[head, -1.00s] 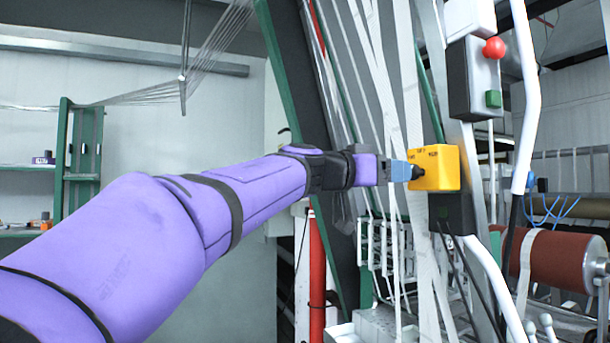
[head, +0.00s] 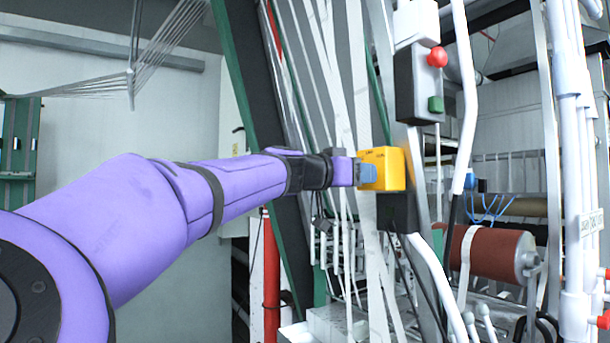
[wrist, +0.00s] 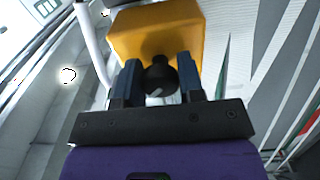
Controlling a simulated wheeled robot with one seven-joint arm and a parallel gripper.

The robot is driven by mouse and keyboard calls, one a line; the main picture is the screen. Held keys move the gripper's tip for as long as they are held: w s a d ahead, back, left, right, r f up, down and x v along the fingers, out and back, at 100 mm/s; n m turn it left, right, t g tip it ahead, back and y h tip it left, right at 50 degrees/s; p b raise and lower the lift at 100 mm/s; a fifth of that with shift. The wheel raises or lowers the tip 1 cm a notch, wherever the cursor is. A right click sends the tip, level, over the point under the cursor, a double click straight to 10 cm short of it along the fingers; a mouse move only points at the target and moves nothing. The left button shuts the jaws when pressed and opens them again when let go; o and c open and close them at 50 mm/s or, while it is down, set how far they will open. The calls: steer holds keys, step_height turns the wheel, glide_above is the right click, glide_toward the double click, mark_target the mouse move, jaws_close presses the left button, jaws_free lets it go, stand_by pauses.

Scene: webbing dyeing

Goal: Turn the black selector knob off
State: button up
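The black selector knob (wrist: 160,77) sticks out of the front of a yellow box (head: 393,168). In the wrist view the knob sits between the two fingers of my gripper (wrist: 160,84), one on each side. A pale mark shows on the knob's lower left. The fingers are close to its sides; whether they press on it I cannot tell. The yellow box fills the top of the wrist view (wrist: 150,32). In the head view my gripper (head: 367,174) reaches the box's left face, and its fingers hide the knob.
Above the box hangs a grey control box with a red button (head: 437,57) and a green button (head: 436,104). White webbing straps run down behind my gripper. A white bent pipe (head: 467,100) and a red-brown roller (head: 490,253) stand to the right.

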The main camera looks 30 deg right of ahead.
steer(key=shift+n, duration=0.4)
steer(key=n, duration=0.3)
steer(key=shift+n, duration=2.4)
steer(key=o, duration=0.9)
steer(key=shift+s, duration=0.1)
